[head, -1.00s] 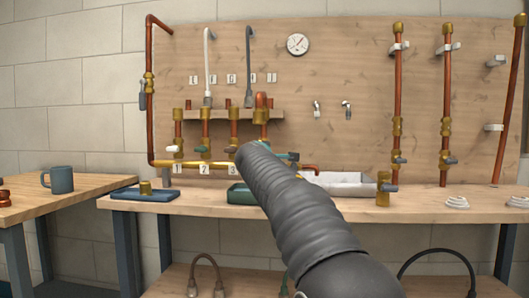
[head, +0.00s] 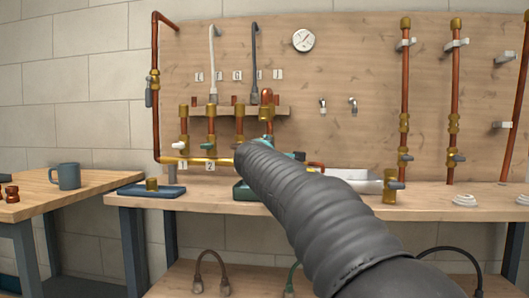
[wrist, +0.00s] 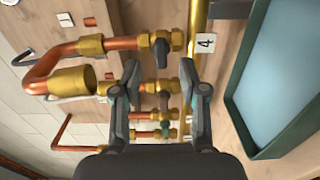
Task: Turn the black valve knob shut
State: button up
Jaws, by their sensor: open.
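The black valve knob (wrist: 161,52) sits on a copper branch with brass fittings, beside the label 4, in the wrist view. It is a small lever lying across its branch pipe. My gripper (wrist: 161,72) is open and empty, its two fingers spread to either side. The knob appears just beyond the fingertips, roughly in line with the gap, with no visible contact. In the head view my dark ribbed arm covers that branch, and only a bit of the gripper (head: 265,142) shows.
Neighbouring valves include a brown one (wrist: 164,101), a green one (wrist: 165,127) and a white one (head: 179,146). A brass manifold pipe (wrist: 196,30) runs close by. A dark green tray (wrist: 288,80) lies on the bench (head: 245,203). A bent copper pipe (wrist: 45,66) is near the left finger.

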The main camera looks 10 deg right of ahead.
jog(key=v, duration=0.5)
jog(key=shift+s+a, duration=0.15)
jog(key=shift+s, duration=0.2)
jog(key=s+d+f+m+g+p, duration=0.3)
jog(key=s+d+f+m, duration=0.15)
jog(key=s, duration=0.45)
jog(key=s+d+f+m+g+p, duration=0.3)
jog(key=s+f, duration=0.2)
jog(key=s, duration=0.3)
jog(key=s+a+f+m+g+y+p, duration=0.2)
jog(key=s+f+m, duration=0.1)
jog(key=s+f, duration=0.5)
jog(key=s+a+f+m+g+y+p, duration=0.2)
jog(key=s+f, duration=0.7)
jog(key=s, duration=0.6)
jog(key=shift+s+a+m+g+y+p, duration=0.3)
jog(key=shift+m+g+y+p, duration=0.05)
jog(key=shift+m+g+y, duration=0.5)
